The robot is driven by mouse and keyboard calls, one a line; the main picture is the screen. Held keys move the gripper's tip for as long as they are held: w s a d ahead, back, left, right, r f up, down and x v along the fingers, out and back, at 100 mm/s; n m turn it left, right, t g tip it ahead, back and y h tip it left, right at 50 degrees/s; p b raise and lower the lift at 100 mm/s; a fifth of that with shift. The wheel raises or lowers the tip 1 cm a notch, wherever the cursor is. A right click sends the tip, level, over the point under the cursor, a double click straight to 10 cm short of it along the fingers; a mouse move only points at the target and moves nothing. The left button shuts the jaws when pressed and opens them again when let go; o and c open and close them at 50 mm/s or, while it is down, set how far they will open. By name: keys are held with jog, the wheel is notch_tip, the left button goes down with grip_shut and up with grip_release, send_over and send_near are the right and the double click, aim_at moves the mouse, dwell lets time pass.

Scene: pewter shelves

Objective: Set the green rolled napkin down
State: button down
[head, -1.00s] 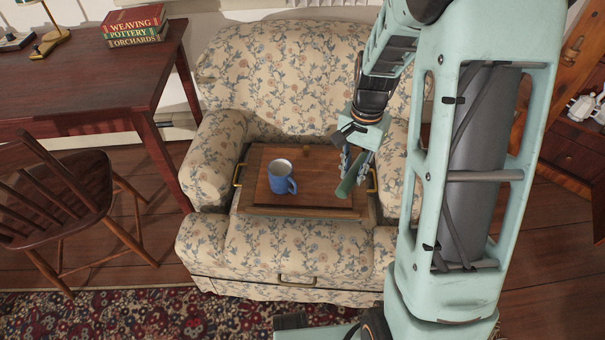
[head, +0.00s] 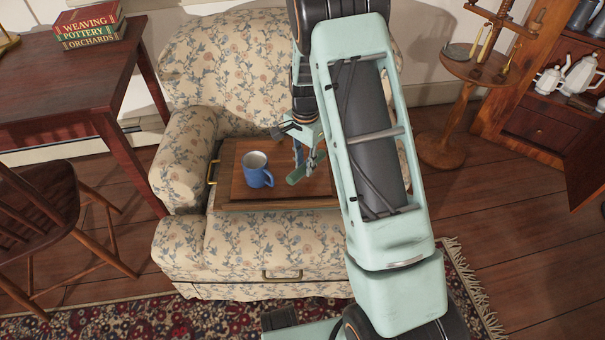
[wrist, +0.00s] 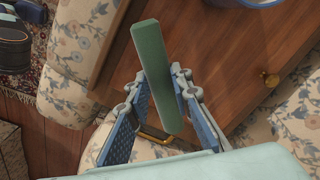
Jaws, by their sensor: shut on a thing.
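The green rolled napkin (head: 297,175) is held in my gripper (head: 307,162) over the right part of the wooden tray (head: 232,158), just right of the blue mug (head: 259,177). In the wrist view the napkin (wrist: 158,72) sticks out tilted between the blue finger pads of my gripper (wrist: 153,98), which is shut on it. The tray's brown surface (wrist: 215,50) lies behind it. I cannot tell whether the napkin touches the tray. My arm hides the tray's right end in the head view.
The tray rests on a floral armchair (head: 255,250). The mug stands upright on the tray's left part. A desk with books (head: 90,28) and a wooden chair (head: 50,215) stand left. A round candle stand (head: 475,68) and a cabinet (head: 530,125) stand right.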

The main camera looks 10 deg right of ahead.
aim_at(303, 179)
jog(key=shift+w+a+f+b, duration=0.1)
jog(key=shift+w+f+b, duration=0.1)
jog(key=shift+f, duration=0.5)
jog(key=shift+w+a+f+b, duration=0.1)
jog(key=shift+f+b, duration=0.1)
jog(key=shift+f, duration=0.45)
jog(key=shift+w+a+f+b, duration=0.1)
jog(key=shift+w+f+b, duration=0.1)
jog(key=shift+f, duration=0.5)
jog(key=shift+f, duration=0.2)
jog(key=c, duration=1.7)
grip_release()
jog(key=shift+c, duration=0.2)
jog(key=shift+r, duration=0.1)
notch_tip(303, 179, up, 12)
jog(key=p, duration=0.3)
jog(key=shift+r, duration=0.1)
jog(key=shift+r, duration=0.1)
